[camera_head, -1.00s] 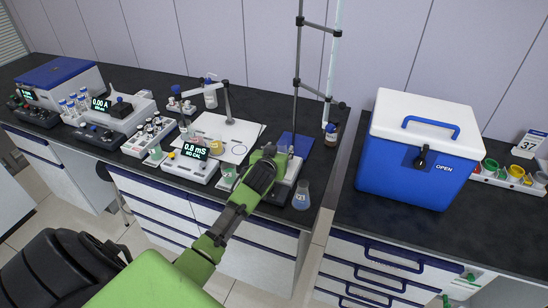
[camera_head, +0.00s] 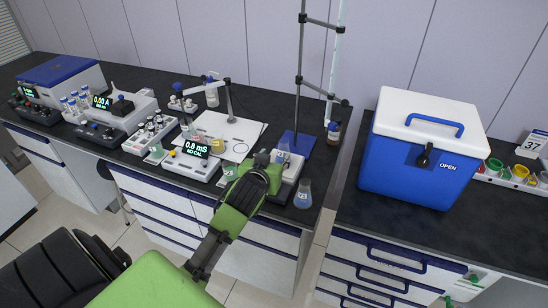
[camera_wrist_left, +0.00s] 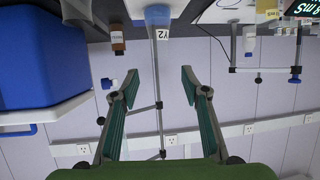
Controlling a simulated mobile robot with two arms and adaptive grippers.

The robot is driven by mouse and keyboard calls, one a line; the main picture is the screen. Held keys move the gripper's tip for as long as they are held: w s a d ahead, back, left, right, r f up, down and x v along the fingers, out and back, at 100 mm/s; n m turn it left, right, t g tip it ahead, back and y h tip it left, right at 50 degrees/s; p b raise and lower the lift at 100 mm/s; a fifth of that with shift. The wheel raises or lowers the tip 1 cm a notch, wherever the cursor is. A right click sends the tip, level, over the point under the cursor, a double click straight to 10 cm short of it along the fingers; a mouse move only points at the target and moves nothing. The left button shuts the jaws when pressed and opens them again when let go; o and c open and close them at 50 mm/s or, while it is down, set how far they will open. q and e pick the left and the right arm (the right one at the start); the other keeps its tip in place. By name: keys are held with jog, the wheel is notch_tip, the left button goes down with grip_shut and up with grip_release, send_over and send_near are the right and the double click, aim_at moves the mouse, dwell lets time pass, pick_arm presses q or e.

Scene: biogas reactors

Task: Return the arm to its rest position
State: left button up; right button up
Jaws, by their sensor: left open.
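My left arm is green and black and reaches in from the lower left of the head view. Its left gripper (camera_head: 266,162) is above the front edge of the left bench, beside the white stirrer plate; the arm hides part of it there. In the left wrist view the gripper (camera_wrist_left: 157,80) has its two teal-padded fingers well apart, with nothing held between them. My right gripper is not in view.
A conical flask (camera_head: 303,195) stands close to the gripper at the bench's front corner. A tall stand (camera_head: 297,90) rises behind. A conductivity meter (camera_head: 193,165) is left of the arm. A blue-and-white cool box (camera_head: 412,165) stands on the right bench.

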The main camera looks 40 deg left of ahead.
pick_arm(q)
jog(key=s+d+f+m+g+h, duration=0.25)
jog(key=s+d+f, duration=0.3)
jog(key=s, duration=0.45)
jog(key=s+d+f+m+g+h, duration=0.15)
jog(key=s+d+f+g, duration=0.35)
jog(key=s, duration=0.5)
jog(key=s+d+f+m+g+h, duration=0.1)
jog(key=s+d+f+m+g, duration=0.15)
jog(key=s+d, duration=0.6)
jog(key=s+a+f+b, duration=0.1)
jog(key=s+f, duration=0.2)
jog(key=f, duration=1.3)
jog(key=s+f+b, duration=0.2)
jog(key=f, duration=1.4)
jog(key=s+a+f+g+b, duration=0.1)
jog(key=s+a+f, duration=0.2)
jog(key=s+f, duration=1.2)
jog(key=shift+s+a+f+g, duration=0.15)
jog(key=shift+s+f+g, duration=0.15)
jog(key=shift+s, duration=0.4)
